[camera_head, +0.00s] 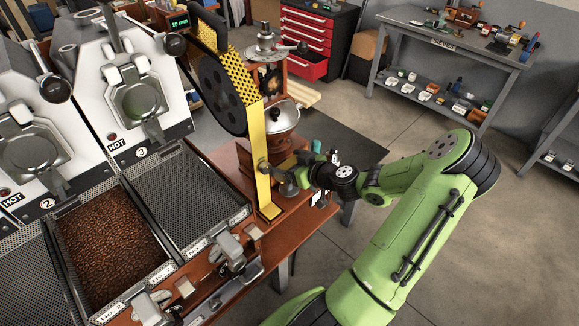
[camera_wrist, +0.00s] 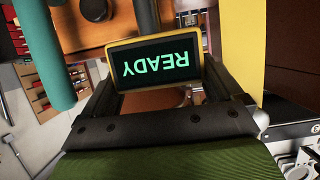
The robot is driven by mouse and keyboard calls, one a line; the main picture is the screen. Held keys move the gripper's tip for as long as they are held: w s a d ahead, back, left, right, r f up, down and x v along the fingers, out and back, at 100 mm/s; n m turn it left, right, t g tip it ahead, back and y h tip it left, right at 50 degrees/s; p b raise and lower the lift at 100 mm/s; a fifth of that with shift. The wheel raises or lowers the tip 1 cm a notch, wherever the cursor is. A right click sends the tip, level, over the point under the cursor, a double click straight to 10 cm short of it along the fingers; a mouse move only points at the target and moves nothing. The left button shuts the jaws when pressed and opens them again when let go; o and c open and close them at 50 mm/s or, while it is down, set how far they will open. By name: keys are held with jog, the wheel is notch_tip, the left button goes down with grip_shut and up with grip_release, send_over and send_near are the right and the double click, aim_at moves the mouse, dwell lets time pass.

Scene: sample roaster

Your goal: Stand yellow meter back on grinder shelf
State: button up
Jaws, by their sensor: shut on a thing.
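The yellow meter (camera_wrist: 157,62) shows large in the wrist view, a black screen in a yellow frame with green "READY" text upside down. My gripper (camera_wrist: 160,82) is shut on it, one dark finger on each side. In the head view my gripper (camera_head: 284,180) is beside a tall yellow post, in front of the grinder. I cannot make out the meter there. The grinder (camera_head: 279,143) has a reddish-brown body and a metal lid. Its shelf is not clearly seen, and I cannot tell whether the meter touches it.
The yellow post (camera_head: 264,165) with its perforated guard (camera_head: 225,75) stands close to the left of my gripper. A mesh tray (camera_head: 185,195) and a bean-filled tray (camera_head: 108,240) lie further left. A teal cylinder (camera_wrist: 42,55) is close by in the wrist view. Open floor lies right.

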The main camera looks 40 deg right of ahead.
jog(key=shift+d+f, duration=0.1)
jog(key=shift+f, duration=0.85)
jog(key=shift+f+b, duration=0.15)
jog(key=shift+b, duration=0.2)
jog(key=o, duration=1.4)
jog(key=shift+c, duration=0.2)
jog(key=shift+s+r+p, duration=0.3)
jog(key=shift+r+p, duration=0.1)
jog(key=v, duration=1.1)
jog(key=shift+s, duration=0.25)
